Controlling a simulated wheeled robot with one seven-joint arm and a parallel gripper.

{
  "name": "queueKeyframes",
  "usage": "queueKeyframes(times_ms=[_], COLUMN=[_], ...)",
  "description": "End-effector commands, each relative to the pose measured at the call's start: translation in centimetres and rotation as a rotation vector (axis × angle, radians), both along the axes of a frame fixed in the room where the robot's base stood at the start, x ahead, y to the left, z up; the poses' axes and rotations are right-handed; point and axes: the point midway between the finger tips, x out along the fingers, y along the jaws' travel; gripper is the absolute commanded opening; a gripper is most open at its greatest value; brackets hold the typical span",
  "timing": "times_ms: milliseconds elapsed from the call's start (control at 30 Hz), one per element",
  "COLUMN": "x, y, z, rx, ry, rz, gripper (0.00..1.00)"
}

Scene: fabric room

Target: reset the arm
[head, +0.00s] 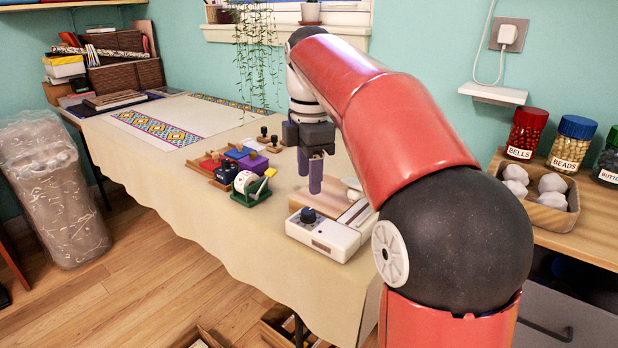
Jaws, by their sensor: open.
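My gripper (310,172) hangs from my red arm above the cloth-covered table (200,245), pointing down. Its fingers show nearly edge-on, with nothing seen between them. It is open. The fingertips are over or just in front of a wooden board (318,201); I cannot tell whether they touch it. My arm hides part of the table's right side.
A white device with a dark knob (322,235) stands near the table's front edge. Ink pads and stamps (240,165) lie left of my gripper. Jars (525,135) and a wooden tray (552,214) stand right. The table's front-left is clear.

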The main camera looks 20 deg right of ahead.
Motion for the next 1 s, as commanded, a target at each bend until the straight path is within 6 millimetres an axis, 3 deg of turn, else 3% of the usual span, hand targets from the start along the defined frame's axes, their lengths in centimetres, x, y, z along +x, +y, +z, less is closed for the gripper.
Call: queueKeyframes(times_ms=[267,367,467,667,800,1000], x=[-0.8,-3.0,-6.4,-13.8,-18.1,-21.5], y=[0.1,0.4,0.7,0.8,0.8,0.7], z=[-0.1,-0.3,-1.3,-5.5,-9.5,-13.5], rx=[-0.001,0.004,0.025,0.148,0.269,0.402], ry=[-0.016,-0.058,-0.123,-0.257,-0.315,-0.342], rz=[-0.053,-0.193,-0.420,-0.933,-1.246,-1.517], gripper=[0.48,0.48,0.48,0.48,0.48,0.48])
